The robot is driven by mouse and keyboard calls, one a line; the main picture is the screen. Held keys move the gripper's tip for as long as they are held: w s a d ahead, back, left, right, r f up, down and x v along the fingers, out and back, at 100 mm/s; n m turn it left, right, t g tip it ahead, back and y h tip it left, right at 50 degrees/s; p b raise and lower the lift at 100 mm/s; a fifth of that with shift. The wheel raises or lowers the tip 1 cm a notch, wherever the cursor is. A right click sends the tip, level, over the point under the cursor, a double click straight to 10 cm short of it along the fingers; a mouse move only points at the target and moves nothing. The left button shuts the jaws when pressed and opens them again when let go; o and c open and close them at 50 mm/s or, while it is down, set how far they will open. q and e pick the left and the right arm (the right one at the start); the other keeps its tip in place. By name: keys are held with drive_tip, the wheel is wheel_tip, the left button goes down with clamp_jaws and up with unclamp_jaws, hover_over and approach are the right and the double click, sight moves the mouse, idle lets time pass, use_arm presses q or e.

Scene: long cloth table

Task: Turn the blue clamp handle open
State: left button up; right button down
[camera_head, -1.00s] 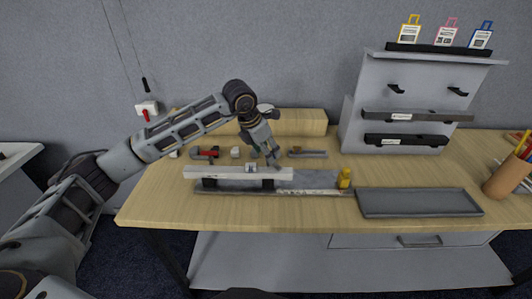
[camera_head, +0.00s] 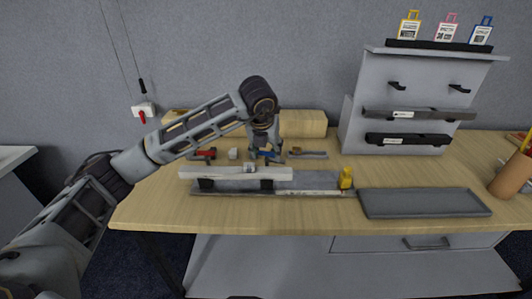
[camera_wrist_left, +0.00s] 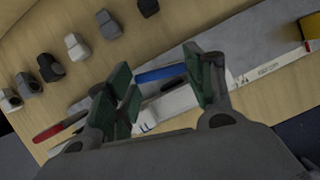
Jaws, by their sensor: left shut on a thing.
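The blue clamp handle (camera_head: 270,154) is at the back of the table, behind the long pale bar. In the left wrist view the blue handle (camera_wrist_left: 162,73) spans the gap between my finger pads. My left gripper (camera_head: 265,150) points down at it and is shut on it; in the left wrist view the green-padded fingers (camera_wrist_left: 160,88) stand apart with the handle between them. The clamp's body is partly hidden by the fingers. A red handle (camera_head: 204,154) lies to the left and also shows in the left wrist view (camera_wrist_left: 47,132). My right gripper is not in view.
A pale bar (camera_head: 235,173) on dark supports lies in front of the clamps. An empty grey tray (camera_head: 425,203) is at the right. Several small blocks (camera_wrist_left: 75,45) line the table in the left wrist view.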

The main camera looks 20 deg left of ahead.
use_arm(q)
drive_tip(key=shift+d+n+y, duration=0.1)
drive_tip(key=shift+n+y, duration=0.2)
drive_tip(key=shift+n, duration=0.3)
drive_tip(key=shift+n+y+b, duration=0.3)
drive_tip(key=shift+n+b, duration=0.15)
drive_tip(key=shift+n, duration=0.25)
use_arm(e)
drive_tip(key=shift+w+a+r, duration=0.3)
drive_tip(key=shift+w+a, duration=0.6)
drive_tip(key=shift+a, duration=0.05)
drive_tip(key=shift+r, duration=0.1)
use_arm(q)
drive_tip(key=o, duration=0.8)
drive_tip(key=shift+o, duration=1)
drive_tip(key=v, duration=1.2)
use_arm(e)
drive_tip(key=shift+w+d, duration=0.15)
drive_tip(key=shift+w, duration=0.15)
